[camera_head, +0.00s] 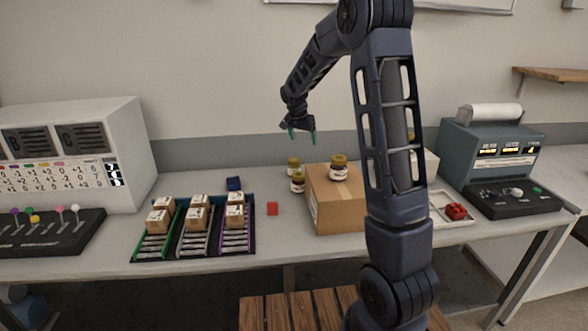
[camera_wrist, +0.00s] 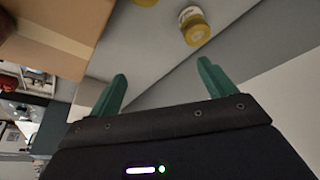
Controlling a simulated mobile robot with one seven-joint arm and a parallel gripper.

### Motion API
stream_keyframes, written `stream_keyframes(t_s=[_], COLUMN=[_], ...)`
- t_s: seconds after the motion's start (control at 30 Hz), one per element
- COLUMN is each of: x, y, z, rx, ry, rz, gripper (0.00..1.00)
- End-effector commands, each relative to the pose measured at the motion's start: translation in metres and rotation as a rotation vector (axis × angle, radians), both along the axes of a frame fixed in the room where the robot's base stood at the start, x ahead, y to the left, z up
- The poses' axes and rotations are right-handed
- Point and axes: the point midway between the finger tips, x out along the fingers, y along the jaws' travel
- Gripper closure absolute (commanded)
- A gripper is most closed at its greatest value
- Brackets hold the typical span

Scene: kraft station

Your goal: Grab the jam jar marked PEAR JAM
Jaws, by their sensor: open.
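Two small jars with gold lids, a rear one (camera_head: 293,165) and a front one (camera_head: 298,183), stand on the table left of a cardboard box. A third jar (camera_head: 339,167) stands on top of the box. Their labels are too small to read, so I cannot tell which is PEAR JAM. My gripper (camera_head: 302,137) is open and empty, in the air above the table jars. In the wrist view, one jar (camera_wrist: 194,27) with a yellow lid and pale label lies beyond the fingertips (camera_wrist: 162,72); a second yellow lid (camera_wrist: 146,2) is cut off at the top edge.
The cardboard box (camera_head: 335,212) stands right of the table jars. Left are a tray of small cartons (camera_head: 193,255), a red block (camera_head: 272,209) and a dark blue object (camera_head: 234,184). A grey printer-like machine (camera_head: 490,150) is at right. My arm hides part of the table.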

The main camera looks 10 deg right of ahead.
Motion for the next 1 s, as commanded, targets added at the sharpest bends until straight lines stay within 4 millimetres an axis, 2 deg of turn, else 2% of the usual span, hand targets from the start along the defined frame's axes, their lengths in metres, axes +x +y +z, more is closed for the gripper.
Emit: stream_keyframes(t_s=[0.1, 0.33, 0.57, 1.0], x=[0.028, 0.065, 0.077, 0.091], y=[0.017, 0.043, 0.051, 0.037], z=[-0.031, -0.076, -0.093, -0.14], rx=[-0.01, -0.021, -0.024, -0.024], ry=[-0.004, -0.022, -0.032, -0.031], rz=[-0.036, -0.095, -0.117, -0.117], gripper=[0.17, 0.17, 0.17, 0.17])
